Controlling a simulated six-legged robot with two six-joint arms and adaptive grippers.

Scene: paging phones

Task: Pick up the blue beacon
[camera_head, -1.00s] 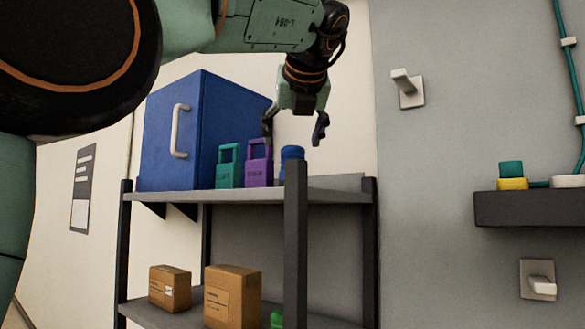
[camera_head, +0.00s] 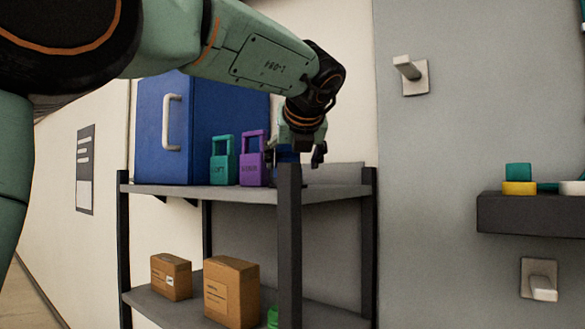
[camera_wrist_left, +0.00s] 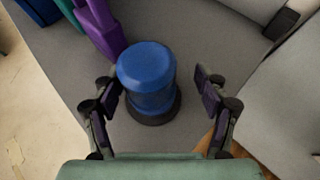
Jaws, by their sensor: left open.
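The blue beacon (camera_wrist_left: 147,75) stands upright on the upper shelf, a blue domed cylinder on a dark round base. In the head view the beacon (camera_head: 287,156) is mostly hidden behind the shelf post and my gripper. My left gripper (camera_wrist_left: 160,105) is open, with one finger on each side of the beacon in the wrist view. The left finger is close to it; a gap shows at the right finger. In the head view the left gripper (camera_head: 298,155) points down over the shelf's right part. My right gripper is not in view.
A purple padlock-shaped object (camera_head: 252,160) stands just left of the beacon, with a teal one (camera_head: 223,160) beside it. A blue cabinet (camera_head: 190,125) is behind them. The shelf's dark front post (camera_head: 289,230) rises close by. Boxes (camera_head: 231,290) sit on the lower shelf.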

